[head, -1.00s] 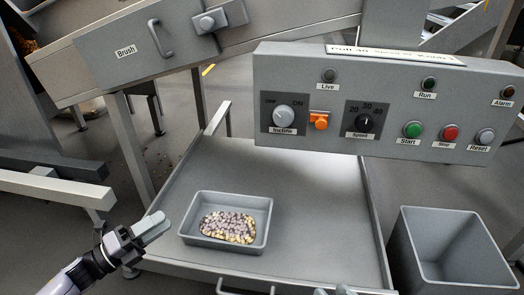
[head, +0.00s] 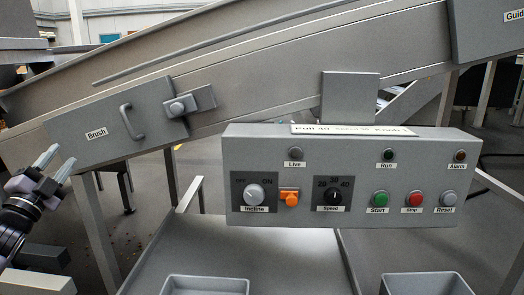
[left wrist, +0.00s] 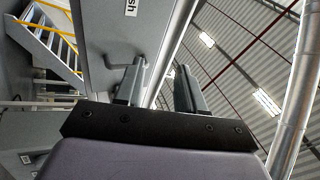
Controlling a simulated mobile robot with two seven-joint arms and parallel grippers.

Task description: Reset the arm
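My left gripper (head: 57,162) is at the left edge of the head view, in front of the lower left end of the machine's long sloped housing. Its two fingers are spread with a gap and nothing between them. In the left wrist view the fingers (left wrist: 157,88) also stand apart and empty, pointing toward the brush panel (left wrist: 112,40). The brush panel (head: 100,133) with its handle and latch is to the right of this gripper in the head view; they look apart. My right gripper is not in view.
A control box (head: 350,160) with knobs, buttons and an orange switch stands in the middle. Below it are a grey table (head: 300,265), a grey tray (head: 205,280) and a grey bin (head: 425,280), cut off by the lower edge. Machine legs stand below the housing.

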